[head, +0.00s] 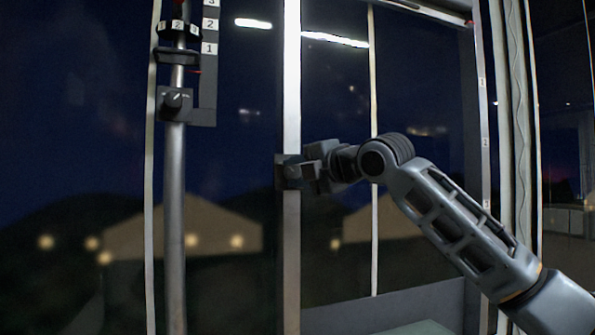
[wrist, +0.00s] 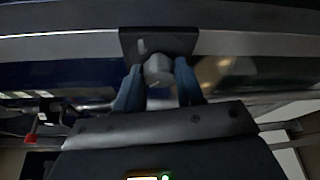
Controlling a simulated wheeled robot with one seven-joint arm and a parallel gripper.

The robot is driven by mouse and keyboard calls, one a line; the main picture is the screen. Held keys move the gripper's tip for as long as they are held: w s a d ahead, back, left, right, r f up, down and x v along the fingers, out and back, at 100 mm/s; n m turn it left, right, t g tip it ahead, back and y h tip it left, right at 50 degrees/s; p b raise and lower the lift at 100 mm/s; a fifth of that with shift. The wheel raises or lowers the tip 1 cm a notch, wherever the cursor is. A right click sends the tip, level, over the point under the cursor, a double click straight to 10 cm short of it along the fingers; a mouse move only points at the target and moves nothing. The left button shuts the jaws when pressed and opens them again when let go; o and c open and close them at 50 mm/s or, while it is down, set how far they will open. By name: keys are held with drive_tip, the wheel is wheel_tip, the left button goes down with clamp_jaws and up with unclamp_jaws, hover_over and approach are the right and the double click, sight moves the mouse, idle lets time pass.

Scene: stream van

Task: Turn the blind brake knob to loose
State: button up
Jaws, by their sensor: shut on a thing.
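A grey rounded knob (wrist: 158,70) sits on a square black plate (wrist: 130,40) in the wrist view. The plate also shows in the head view (head: 283,172), fixed to a white upright post. My gripper (head: 306,172) reaches it from the right. Its two blue fingers stand either side of the knob and are shut on it. In the head view my gripper hides the knob, and I cannot read its setting. A second dark knob (head: 174,102) with a pointer is on a black box on the left pole. No label shows which knob is the blind brake.
The white post (head: 291,240) runs vertically between dark window panes. Left of it is a grey pole (head: 174,220) beside a rail (head: 208,80) marked 1, 2, 3. A pale curtain-like strip (head: 515,120) hangs at the right. A pale surface (head: 415,328) lies low in front.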

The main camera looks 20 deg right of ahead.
drive_tip(key=shift+f, duration=0.15)
drive_tip(key=o, duration=1)
drive_tip(key=shift+o, duration=0.2)
drive_tip(key=v, duration=0.7)
drive_tip(key=shift+s+b, duration=0.35)
drive_tip(key=shift+b, duration=0.1)
drive_tip(key=shift+d, duration=0.15)
